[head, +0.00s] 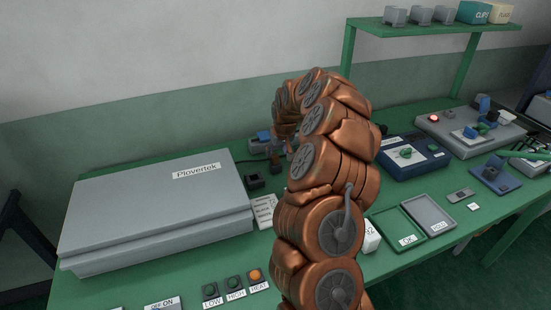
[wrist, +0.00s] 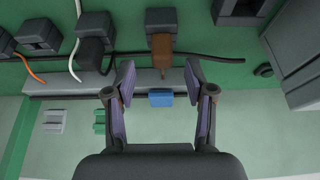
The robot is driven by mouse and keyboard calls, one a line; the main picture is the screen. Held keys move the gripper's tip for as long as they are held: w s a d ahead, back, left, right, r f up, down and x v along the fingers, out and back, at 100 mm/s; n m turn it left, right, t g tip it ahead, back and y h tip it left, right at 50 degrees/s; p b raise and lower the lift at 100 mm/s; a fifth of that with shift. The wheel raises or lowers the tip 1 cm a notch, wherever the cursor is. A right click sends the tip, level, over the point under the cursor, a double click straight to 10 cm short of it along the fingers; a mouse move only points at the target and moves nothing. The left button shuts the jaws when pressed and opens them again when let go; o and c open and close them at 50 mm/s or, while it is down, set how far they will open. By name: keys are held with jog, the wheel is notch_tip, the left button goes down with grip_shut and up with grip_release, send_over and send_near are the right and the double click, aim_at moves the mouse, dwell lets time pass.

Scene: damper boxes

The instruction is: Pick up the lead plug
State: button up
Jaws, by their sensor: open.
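My gripper (wrist: 163,80) is open in the wrist view, its two purple-padded fingers spread with nothing held. Just beyond and between the fingertips is a brown block (wrist: 160,50) with a thin tip, against a dark box (wrist: 165,20). A small blue block (wrist: 160,97) is on a grey strip, between the fingers in the picture and apart from the pads. A black lead (wrist: 205,57) runs across behind; a dark block (wrist: 92,52) sits on its left part. I cannot tell for sure which piece is the lead plug.
Dark boxes with an orange wire (wrist: 30,68) and a white wire (wrist: 74,60) stand left in the wrist view. In the head view, a large grey Plovertek case (head: 160,205) fills the bench's left. A blue device (head: 412,160), trays (head: 428,214) and a shelf (head: 430,30) are right.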

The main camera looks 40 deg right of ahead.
aim_at(275, 155)
jog(key=shift+a+p+x, duration=0.2)
jog(key=shift+p+x, duration=0.6)
jog(key=shift+x, duration=1.3)
jog(key=c, duration=1)
jog(key=shift+r, duration=0.2)
